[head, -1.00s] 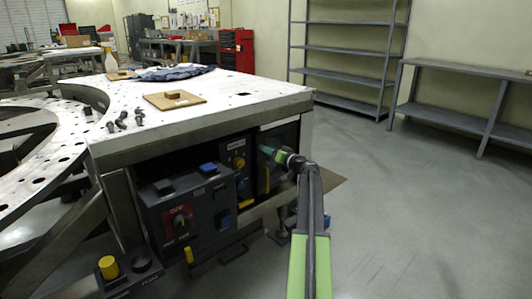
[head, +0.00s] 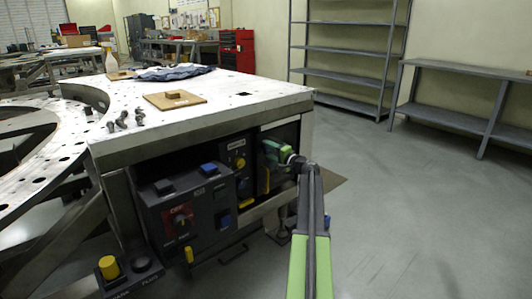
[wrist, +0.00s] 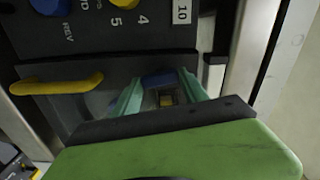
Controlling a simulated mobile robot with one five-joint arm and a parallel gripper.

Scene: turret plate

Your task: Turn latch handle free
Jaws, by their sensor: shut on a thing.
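My gripper (head: 267,165) is at the dark recess under the right corner of the white table, right of the yellow-knob panel. In the wrist view its two green fingers (wrist: 160,92) close on a small blue part (wrist: 158,78) with a dark, yellow-centred piece below it. This part looks like the latch handle, but the fingers and gripper body hide much of it. A yellow bar handle (wrist: 58,85) lies left of the fingers, apart from them. The gripper itself hides the held part in the head view.
The panel with a yellow knob (head: 239,162) is close beside my gripper. A grey control box (head: 185,213) with a red-framed dial stands left of it. The table edge (head: 215,126) overhangs the recess. The floor (head: 410,220) to the right is clear.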

